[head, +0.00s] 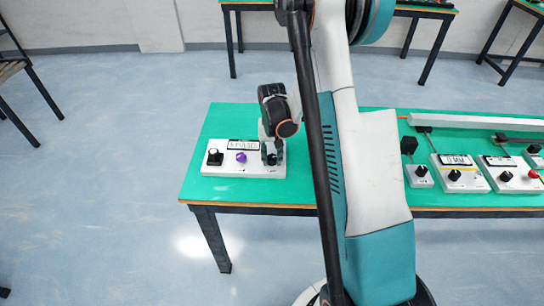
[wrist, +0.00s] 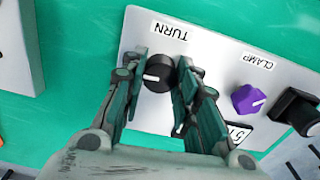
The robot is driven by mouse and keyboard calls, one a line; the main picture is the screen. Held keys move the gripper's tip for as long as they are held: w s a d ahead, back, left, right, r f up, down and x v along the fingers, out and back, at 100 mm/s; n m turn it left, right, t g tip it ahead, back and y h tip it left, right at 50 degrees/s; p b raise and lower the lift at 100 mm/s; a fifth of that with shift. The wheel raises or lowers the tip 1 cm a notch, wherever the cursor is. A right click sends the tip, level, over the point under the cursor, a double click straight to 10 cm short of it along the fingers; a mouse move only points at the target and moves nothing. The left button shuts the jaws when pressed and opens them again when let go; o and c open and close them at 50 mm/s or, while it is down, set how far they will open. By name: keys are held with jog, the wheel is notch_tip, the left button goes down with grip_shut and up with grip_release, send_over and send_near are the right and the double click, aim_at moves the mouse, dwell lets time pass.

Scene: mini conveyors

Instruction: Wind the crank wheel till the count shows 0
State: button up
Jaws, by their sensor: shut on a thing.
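A white control box (head: 225,172) lies near the left front edge of the green table. In the wrist view, a round black knob (wrist: 158,76) with a white pointer line sits beside the label TURN (wrist: 170,31). My gripper (wrist: 160,70) has one finger on each side of this knob and is shut on it. In the head view, my gripper (head: 272,151) is at the right end of the box, and its fingers partly hide the knob. A small count display (wrist: 238,133) is partly hidden by a finger; its full reading cannot be told.
A purple knob (wrist: 248,99) is marked CLAMP, with a black knob (wrist: 297,110) beyond it. More boxes, including one with a red knob (head: 533,174), stand at the right of the table (head: 205,140). Green surface behind the white box is bare.

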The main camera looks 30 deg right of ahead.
aim_at(272, 157)
jog(key=shift+n, duration=1.3)
jog(key=o, duration=1)
jog(key=shift+o, duration=0.2)
notch_tip(272, 157, up, 12)
